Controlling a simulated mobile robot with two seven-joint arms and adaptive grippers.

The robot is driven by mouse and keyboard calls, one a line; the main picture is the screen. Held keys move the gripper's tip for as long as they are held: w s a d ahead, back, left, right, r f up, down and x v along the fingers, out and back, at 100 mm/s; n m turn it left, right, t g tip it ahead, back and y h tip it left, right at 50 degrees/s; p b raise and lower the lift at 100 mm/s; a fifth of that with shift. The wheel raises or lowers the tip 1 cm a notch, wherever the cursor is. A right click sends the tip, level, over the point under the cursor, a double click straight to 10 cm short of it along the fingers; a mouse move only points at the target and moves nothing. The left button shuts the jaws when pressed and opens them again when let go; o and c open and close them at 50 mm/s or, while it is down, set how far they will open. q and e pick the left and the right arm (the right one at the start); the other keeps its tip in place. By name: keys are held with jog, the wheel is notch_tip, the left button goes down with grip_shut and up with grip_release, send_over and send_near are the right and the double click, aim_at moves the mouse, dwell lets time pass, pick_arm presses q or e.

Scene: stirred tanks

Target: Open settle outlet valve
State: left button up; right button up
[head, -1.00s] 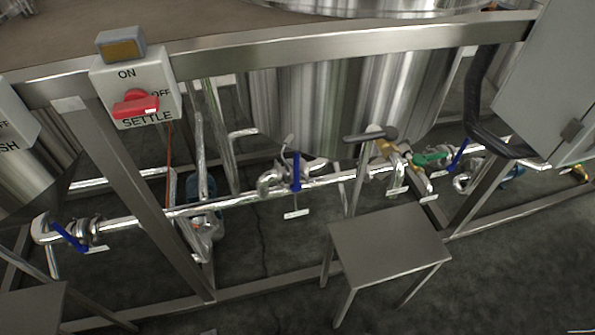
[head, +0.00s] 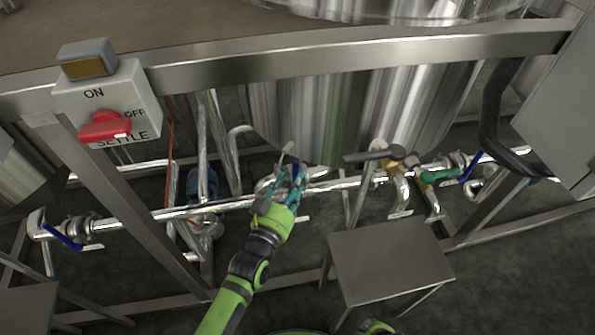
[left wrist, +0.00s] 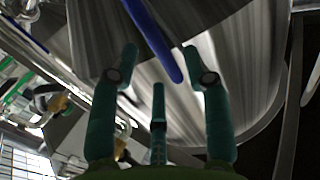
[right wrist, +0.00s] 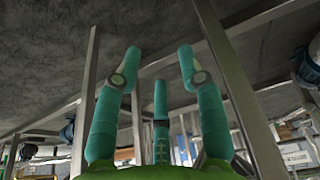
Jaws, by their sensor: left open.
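The valve under the middle tank has a blue lever handle (head: 295,169), partly hidden by my left gripper (head: 291,177). In the left wrist view the blue handle (left wrist: 153,40) slants down between the spread fingertips of my left gripper (left wrist: 160,53). That gripper is open; I cannot tell whether a finger touches the handle. My right gripper (right wrist: 159,52) is open and empty in the right wrist view, with frame bars and floor beyond it. The SETTLE switch box (head: 108,100) with a red knob hangs at upper left.
A horizontal steel pipe (head: 170,212) runs behind my left gripper. Another blue-handled valve (head: 66,240) is at far left, and a green-handled one (head: 438,175) at right. A steel step (head: 390,258) stands right of my left arm. A frame beam (head: 330,60) crosses above.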

pick_arm(q)
jog(key=shift+x, duration=1.9)
jog(key=shift+f, duration=0.1)
grip_shut()
jog(key=shift+a+b, duration=0.1)
jog(key=shift+b, duration=0.3)
